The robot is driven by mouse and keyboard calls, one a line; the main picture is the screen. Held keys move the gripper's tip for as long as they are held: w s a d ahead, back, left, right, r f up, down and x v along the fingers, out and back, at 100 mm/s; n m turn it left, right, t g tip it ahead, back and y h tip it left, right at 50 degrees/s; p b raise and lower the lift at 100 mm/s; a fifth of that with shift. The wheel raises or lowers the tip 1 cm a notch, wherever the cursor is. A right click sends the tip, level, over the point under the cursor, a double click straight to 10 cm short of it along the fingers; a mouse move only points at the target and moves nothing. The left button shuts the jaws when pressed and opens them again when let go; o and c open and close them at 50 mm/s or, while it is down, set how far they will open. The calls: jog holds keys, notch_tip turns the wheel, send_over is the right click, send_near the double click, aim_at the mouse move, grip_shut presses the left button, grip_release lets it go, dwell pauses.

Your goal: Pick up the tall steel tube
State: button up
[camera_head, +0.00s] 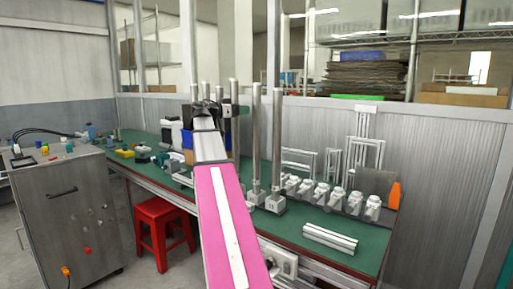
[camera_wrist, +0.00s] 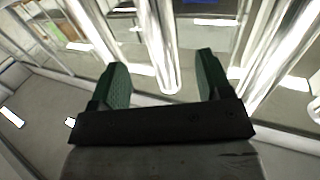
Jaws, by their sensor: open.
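Several tall steel tubes stand upright along the green workbench in the head view. Two of them, a left tube (camera_head: 256,140) and a right tube (camera_head: 276,140), stand on block-like bases right of my arm. Another tall tube (camera_head: 234,140) stands just left of these, partly behind my gripper. My gripper (camera_head: 218,108) is raised over the bench among the tube tops. In the wrist view, my gripper (camera_wrist: 163,66) is open, with its two green fingers apart. A shiny tube (camera_wrist: 157,45) appears between the fingers; I cannot tell how deep it sits. No contact is visible.
More shiny tubes (camera_wrist: 285,60) stand close to the right finger in the wrist view. White-grey fittings (camera_head: 322,193) line the bench's right part (camera_head: 310,222), with a silver bar (camera_head: 330,238) in front. A red stool (camera_head: 162,222) and grey cabinet (camera_head: 62,205) stand left.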

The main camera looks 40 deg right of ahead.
aim_at(253, 109)
jog(key=shift+s+d+f, duration=0.1)
jog(key=shift+s+d, duration=0.05)
jog(key=shift+d, duration=1.15)
jog(key=shift+s+d, duration=0.15)
jog(key=shift+d, duration=1.2)
jog(key=shift+s+d+f, duration=0.1)
jog(key=shift+s+d, duration=0.05)
jog(key=shift+d, duration=1.15)
jog(key=shift+r, duration=0.1)
grip_shut()
